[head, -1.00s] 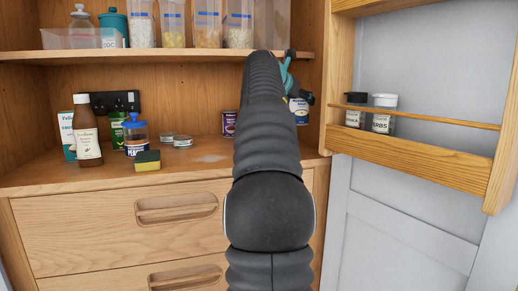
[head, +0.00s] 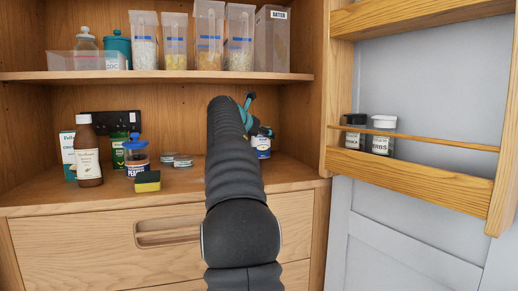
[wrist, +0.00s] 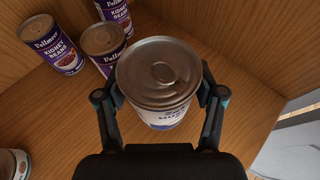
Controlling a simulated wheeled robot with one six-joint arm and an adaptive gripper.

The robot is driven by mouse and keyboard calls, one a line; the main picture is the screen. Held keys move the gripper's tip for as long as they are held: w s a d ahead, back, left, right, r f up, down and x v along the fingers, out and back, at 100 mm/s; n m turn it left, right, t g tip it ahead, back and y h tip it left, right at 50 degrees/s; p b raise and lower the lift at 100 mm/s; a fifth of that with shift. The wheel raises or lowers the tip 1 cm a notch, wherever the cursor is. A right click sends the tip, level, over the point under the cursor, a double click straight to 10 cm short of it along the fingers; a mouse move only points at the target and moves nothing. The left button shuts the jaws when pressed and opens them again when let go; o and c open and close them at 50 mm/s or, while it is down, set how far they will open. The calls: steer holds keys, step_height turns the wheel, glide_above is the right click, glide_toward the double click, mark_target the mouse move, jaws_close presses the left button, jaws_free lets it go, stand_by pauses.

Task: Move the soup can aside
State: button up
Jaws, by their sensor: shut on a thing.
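The soup can (wrist: 165,115) has a grey metal lid and a white and blue label. In the wrist view it stands upright between the two fingers of my gripper (wrist: 160,95), which is shut on it. In the head view the can (head: 262,148) shows just right of my arm, over the right part of the cupboard's counter. My gripper (head: 258,129) is partly hidden behind my arm there. I cannot tell whether the can touches the counter.
Several purple kidney bean cans (wrist: 60,52) stand close behind and left of the soup can. Left on the counter are a brown bottle (head: 87,155), a blue-lidded jar (head: 137,158), a sponge (head: 147,181) and flat tins (head: 182,161). The open door rack (head: 410,173) is at right.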

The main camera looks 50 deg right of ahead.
mark_target(259, 147)
steer(key=shift+w+f, duration=0.1)
steer(key=shift+w, duration=0.05)
steer(key=shift+f+b, duration=0.35)
steer(key=shift+f, duration=1.6)
steer(key=shift+f, duration=0.1)
steer(key=o, duration=1.5)
steer(key=shift+f, duration=0.1)
steer(key=shift+c, duration=0.2)
steer(key=shift+a+r, duration=0.1)
steer(key=shift+r, duration=0.1)
steer(key=v, duration=1.2)
